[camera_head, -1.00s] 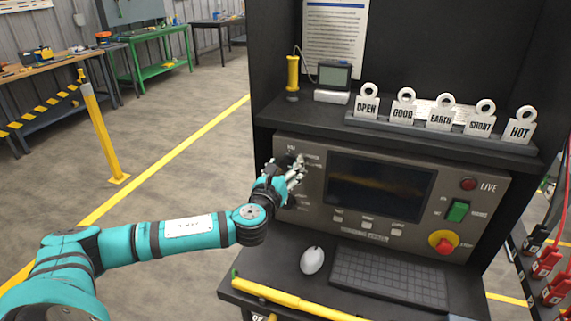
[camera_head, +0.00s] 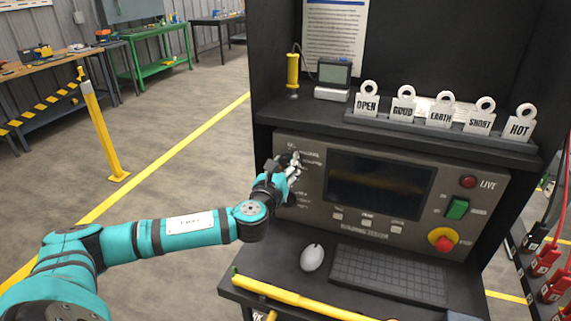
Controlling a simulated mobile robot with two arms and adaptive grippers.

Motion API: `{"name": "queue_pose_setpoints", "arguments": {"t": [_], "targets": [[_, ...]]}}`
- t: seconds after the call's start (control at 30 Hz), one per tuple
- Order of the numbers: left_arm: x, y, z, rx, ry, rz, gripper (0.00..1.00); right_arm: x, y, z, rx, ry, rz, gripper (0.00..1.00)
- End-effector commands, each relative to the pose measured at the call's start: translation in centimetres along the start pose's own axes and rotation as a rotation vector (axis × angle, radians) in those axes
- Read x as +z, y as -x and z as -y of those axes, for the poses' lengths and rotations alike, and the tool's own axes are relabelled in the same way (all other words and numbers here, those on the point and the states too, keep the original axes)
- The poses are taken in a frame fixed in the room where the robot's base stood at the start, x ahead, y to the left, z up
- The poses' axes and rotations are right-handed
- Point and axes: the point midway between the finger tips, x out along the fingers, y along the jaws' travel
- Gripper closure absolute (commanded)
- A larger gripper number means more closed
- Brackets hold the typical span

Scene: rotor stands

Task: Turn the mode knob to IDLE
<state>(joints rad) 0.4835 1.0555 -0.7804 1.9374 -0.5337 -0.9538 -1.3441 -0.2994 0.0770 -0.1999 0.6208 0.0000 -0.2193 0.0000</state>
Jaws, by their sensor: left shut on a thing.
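My left gripper (camera_head: 290,168) is at the left end of the grey control panel (camera_head: 312,215), beside the dark screen. It is shut on the mode knob, which is mostly hidden behind the fingers. Small white labels show around the gripper, too small to read, so I cannot tell which position the knob points to. My right gripper is not in view.
The panel also has a dark screen (camera_head: 380,187), a green switch (camera_head: 457,209) and a red stop button (camera_head: 443,245). Hanging tags (camera_head: 403,107) stand on the shelf above. A mouse (camera_head: 312,257), keyboard (camera_head: 390,277) and yellow bar (camera_head: 290,297) lie below.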

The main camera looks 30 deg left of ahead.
Motion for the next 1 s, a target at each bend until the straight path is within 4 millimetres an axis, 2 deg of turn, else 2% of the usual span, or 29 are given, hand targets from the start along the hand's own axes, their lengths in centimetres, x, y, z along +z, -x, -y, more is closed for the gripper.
{"name": "queue_pose_setpoints", "arguments": {"t": [0.27, 1.0], "targets": [[-0.1, 0.0, -0.1, 0.003, 0.135, -0.005, 0.96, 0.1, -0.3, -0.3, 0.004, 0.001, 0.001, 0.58], [-0.2, 0.0, -0.2, 0.007, 0.825, -0.024, 0.96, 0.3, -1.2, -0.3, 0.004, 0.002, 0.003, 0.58]]}}
